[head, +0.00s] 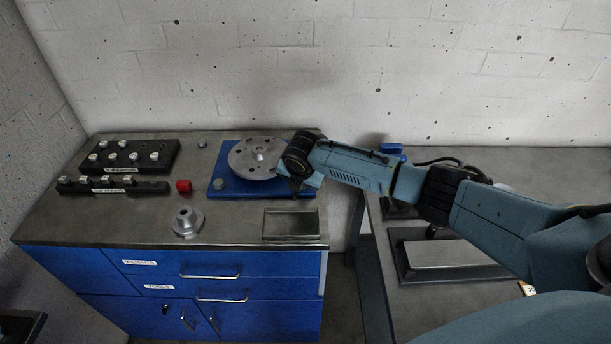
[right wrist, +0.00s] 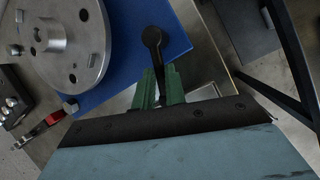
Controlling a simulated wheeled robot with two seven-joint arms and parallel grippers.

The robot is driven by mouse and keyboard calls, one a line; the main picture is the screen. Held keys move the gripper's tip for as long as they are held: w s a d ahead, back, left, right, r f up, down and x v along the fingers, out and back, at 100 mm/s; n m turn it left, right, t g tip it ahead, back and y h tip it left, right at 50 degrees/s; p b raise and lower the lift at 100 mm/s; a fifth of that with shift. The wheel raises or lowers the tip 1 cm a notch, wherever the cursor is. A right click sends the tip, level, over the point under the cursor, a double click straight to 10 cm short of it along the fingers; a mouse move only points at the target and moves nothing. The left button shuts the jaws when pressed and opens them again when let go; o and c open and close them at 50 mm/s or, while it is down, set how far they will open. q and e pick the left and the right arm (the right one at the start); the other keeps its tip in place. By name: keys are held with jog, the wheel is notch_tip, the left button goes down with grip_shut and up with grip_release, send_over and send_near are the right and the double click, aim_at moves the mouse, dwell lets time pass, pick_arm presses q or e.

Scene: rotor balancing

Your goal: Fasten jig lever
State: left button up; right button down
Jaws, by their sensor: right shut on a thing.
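The jig is a blue plate (head: 233,189) on the blue cabinet's top, with a round grey metal rotor disc (head: 255,160) on it. In the right wrist view the disc (right wrist: 62,38) fills the upper left, over the blue plate (right wrist: 176,38). A black lever (right wrist: 153,40) with a round end stands at the plate's edge, beside the disc. My right gripper (right wrist: 158,88) has its green fingers shut on the lever's shaft. In the head view my right gripper (head: 297,184) is at the plate's right side and hides the lever. My left gripper is not in view.
Black racks (head: 128,160) with metal weights stand at the left. A second table (head: 378,260) stands at the right under my arm.

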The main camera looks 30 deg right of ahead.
jog(key=shift+w+a+m+h+p, duration=0.2)
jog(key=shift+m+h, duration=0.05)
jog(key=shift+m, duration=0.3)
jog(key=shift+w+a+m+h+p, duration=0.15)
jog(key=shift+w+m+h+p, duration=0.1)
jog(key=shift+m, duration=0.3)
jog(key=c, duration=1.5)
grip_release()
jog(key=shift+o, duration=0.2)
jog(key=p+v, duration=0.1)
jog(key=v, duration=1.2)
jog(key=shift+r, duration=0.3)
jog(key=shift+w, duration=0.1)
